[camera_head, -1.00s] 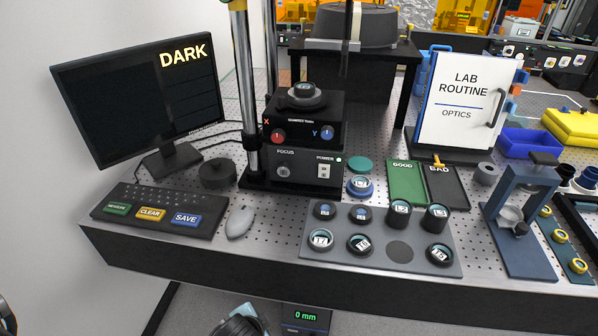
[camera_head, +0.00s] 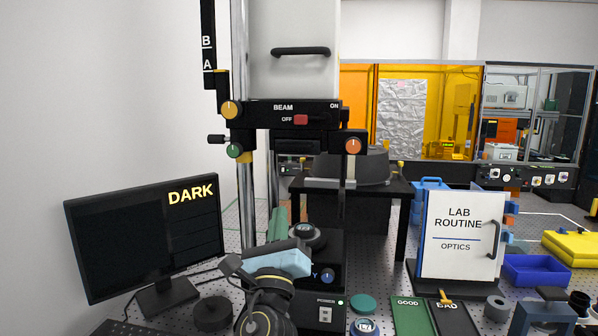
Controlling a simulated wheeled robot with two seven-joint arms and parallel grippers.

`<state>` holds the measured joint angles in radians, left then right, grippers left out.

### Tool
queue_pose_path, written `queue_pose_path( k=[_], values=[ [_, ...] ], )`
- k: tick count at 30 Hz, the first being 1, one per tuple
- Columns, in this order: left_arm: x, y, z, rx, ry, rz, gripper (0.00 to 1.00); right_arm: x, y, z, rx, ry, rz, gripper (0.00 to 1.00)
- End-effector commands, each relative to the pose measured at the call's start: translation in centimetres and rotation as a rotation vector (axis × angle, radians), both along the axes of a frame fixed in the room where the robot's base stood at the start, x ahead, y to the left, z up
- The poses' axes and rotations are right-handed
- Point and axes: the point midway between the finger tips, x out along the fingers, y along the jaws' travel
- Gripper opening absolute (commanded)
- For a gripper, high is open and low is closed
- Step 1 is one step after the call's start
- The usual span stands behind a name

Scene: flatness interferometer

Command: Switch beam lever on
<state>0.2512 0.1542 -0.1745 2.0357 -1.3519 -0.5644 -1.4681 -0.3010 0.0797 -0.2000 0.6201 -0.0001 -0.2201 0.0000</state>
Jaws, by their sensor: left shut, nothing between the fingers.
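The beam lever (camera_head: 301,119) is a small red knob on the black panel (camera_head: 325,112) marked BEAM. It sits beside the OFF label, with ON printed at the panel's right end. My left gripper (camera_head: 278,214) rises from the bottom, in front of the instrument and well below the lever, apart from it. It is shut and empty, with its fingers pointing up. My right gripper is not in view. The monitor (camera_head: 145,240) reads DARK.
Orange (camera_head: 353,146) and green (camera_head: 235,151) knobs flank the panel's underside. A yellow knob (camera_head: 230,109) sits at its left end. A metal column (camera_head: 247,200) stands at left. The LAB ROUTINE board (camera_head: 459,235) stands at right. Space directly before the lever is clear.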

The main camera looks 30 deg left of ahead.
Motion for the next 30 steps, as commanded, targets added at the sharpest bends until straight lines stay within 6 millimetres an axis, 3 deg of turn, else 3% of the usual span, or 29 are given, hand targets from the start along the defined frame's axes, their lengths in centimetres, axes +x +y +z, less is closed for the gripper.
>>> queue_pose_path(
  k=[1, 3, 6, 21, 30],
  values=[
    [0.2, -0.6, 2.0, 0.107, -0.024, 0.040, 0.00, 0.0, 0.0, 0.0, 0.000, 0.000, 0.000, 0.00],
    [0.3, -1.3, 4.0, 0.238, -0.045, 0.095, 0.00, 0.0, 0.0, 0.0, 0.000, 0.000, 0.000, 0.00],
    [0.4, -2.1, 5.8, 0.361, -0.065, 0.152, 0.00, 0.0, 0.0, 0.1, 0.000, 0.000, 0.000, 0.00],
    [0.6, -2.5, 7.0, 0.432, -0.073, 0.191, 0.00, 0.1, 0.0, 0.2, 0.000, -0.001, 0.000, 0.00],
    [3.6, -1.5, 10.4, 0.429, -0.074, 0.192, 0.00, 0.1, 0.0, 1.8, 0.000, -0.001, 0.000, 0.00]
  ],
)
